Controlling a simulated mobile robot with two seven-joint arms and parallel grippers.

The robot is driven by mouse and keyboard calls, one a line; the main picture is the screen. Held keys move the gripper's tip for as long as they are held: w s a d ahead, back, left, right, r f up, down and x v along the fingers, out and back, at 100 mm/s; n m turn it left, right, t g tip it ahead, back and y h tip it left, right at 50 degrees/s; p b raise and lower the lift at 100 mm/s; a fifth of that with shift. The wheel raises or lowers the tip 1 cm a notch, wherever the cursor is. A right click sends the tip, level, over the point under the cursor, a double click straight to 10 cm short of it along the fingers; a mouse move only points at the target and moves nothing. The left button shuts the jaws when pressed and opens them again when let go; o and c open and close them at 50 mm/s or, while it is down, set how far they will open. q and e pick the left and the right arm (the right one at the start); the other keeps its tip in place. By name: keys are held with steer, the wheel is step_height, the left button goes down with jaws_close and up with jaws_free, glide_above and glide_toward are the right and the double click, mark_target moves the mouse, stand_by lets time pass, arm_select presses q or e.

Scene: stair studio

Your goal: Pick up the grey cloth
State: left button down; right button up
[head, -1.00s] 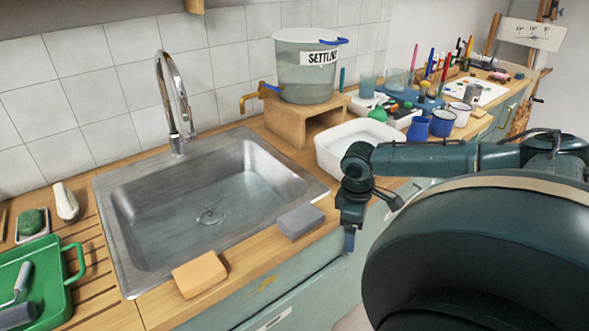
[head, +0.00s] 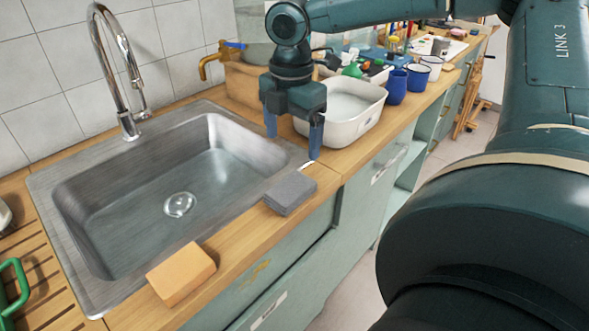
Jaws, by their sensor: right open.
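The grey cloth (head: 291,192) is a small folded stack lying on the wooden counter at the front right corner of the sink. My right gripper (head: 293,143) is open and empty, with its two fingers pointing down. In the picture it shows just above and behind the cloth, in front of the white basin, and apart from the cloth. The cloth is fully in view. My left gripper is not in view.
The steel sink (head: 70,190) is left of the cloth, with a tall tap (head: 118,70). An orange sponge (head: 181,274) lies on the front counter edge. A white basin (head: 352,130) and blue cups (head: 396,88) stand behind. The counter drops off in front.

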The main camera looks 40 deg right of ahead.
mark_target(291, 187)
step_height(291, 187, down, 12)
steer(key=shift+a+r+b, duration=0.15)
steer(key=shift+b, duration=0.4)
steer(key=shift+c, duration=0.4)
steer(key=c, duration=1)
steer(key=shift+o, duration=0.2)
step_height(291, 187, up, 10)
steer(key=p, duration=0.1)
steer(key=o, duration=0.4)
steer(key=c, duration=0.3)
